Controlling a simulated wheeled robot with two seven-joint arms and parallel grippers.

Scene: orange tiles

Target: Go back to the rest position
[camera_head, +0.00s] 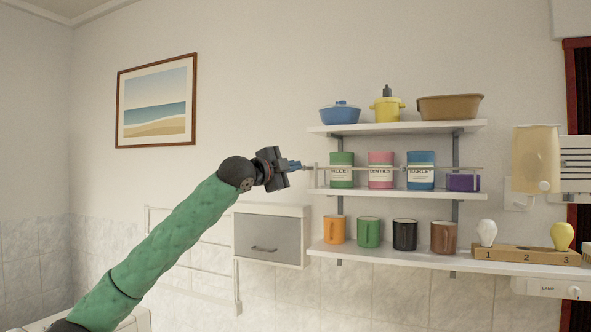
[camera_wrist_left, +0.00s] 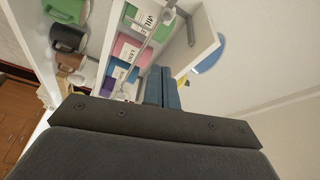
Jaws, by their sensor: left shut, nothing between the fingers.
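My left gripper (camera_head: 306,167) is at the end of my green left arm, raised in front of the wall shelf. Its blue fingers are shut with nothing between them. They point right, towards the left end of the middle shelf and its thin metal rail (camera_head: 395,167). In the left wrist view the blue fingers (camera_wrist_left: 162,88) lie close together, with the shelf and its canisters beyond and to the left. I cannot tell from these views whether the fingertips touch the rail. My right gripper is in neither view.
The middle shelf (camera_head: 400,192) bears green, pink and blue canisters and a purple box. Cookware stands on the top shelf (camera_head: 398,127); several mugs and a numbered bulb stand (camera_head: 525,255) are on the bottom one. A grey-fronted cabinet (camera_head: 268,236) hangs below the gripper.

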